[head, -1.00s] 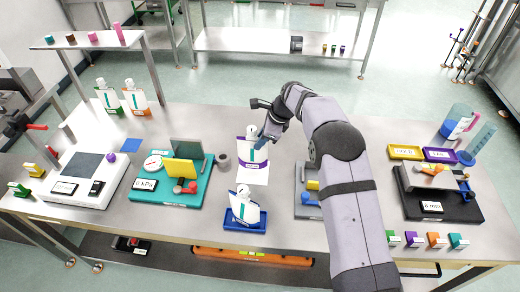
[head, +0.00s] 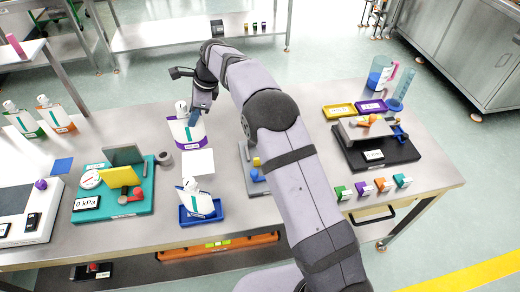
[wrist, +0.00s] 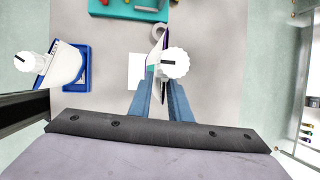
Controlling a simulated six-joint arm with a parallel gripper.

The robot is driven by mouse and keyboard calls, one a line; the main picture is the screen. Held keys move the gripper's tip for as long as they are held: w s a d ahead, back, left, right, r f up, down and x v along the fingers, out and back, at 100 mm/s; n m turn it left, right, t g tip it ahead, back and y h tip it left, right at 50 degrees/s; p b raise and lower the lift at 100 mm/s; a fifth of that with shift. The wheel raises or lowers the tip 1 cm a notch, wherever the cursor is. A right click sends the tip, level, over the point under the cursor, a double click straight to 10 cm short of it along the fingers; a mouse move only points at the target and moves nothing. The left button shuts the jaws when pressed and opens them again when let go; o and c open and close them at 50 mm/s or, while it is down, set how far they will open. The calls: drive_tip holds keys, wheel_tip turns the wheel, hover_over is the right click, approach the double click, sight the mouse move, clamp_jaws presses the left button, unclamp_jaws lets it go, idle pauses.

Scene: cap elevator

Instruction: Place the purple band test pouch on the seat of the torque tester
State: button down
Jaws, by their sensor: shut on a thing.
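The purple band test pouch (head: 187,133) is white with a white cap and stands upright just behind a white sheet. My gripper (head: 195,113) is shut on its upper part from above. In the wrist view the pouch (wrist: 153,64) is seen from above between my blue fingers (wrist: 158,92), its white cap toward the camera. I cannot tell whether its base touches the table. A grey device (head: 246,155) with yellow and blue parts is partly hidden by my arm. No readable label shows which device is the torque tester.
The white sheet (head: 199,163) lies in front of the pouch. A blue tray (head: 187,218) holds another pouch. A teal pressure tester (head: 143,201) and grey ring (head: 164,159) are to the left. A black device (head: 397,153) is at right. Table behind the pouch is clear.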

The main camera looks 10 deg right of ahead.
drive_tip(key=shift+w+d, duration=0.25)
drive_tip(key=shift+d, duration=0.25)
drive_tip(key=w+d+r+m+t+h+b, duration=0.1)
drive_tip(key=w+d+m, duration=0.1)
drive_tip(key=d, duration=0.8)
drive_tip(key=w+d+r+m+b, duration=0.1)
drive_tip(key=w+d+m, duration=0.1)
drive_tip(key=d, duration=0.8)
drive_tip(key=s+d, duration=0.2)
drive_tip(key=d, duration=0.5)
drive_tip(key=shift+s+a+r+n+g+y, duration=0.1)
drive_tip(key=shift+s+a+n+g+y, duration=0.2)
drive_tip(key=shift+s+n, duration=0.4)
drive_tip(key=shift+s+a+n+g+y, duration=0.1)
drive_tip(key=shift+s+a+n, duration=0.25)
drive_tip(key=shift+s+n, duration=0.35)
drive_tip(key=shift+s+a+r+n+g+y, duration=0.1)
drive_tip(key=shift+s+a+n+g, duration=0.2)
drive_tip(key=shift+s+n, duration=0.4)
wheel_tip(320, 180, down, 10)
drive_tip(key=p, duration=0.2)
drive_tip(key=shift+p, duration=0.4)
drive_tip(key=shift+s+f, duration=0.1)
drive_tip(key=shift+f, duration=0.05)
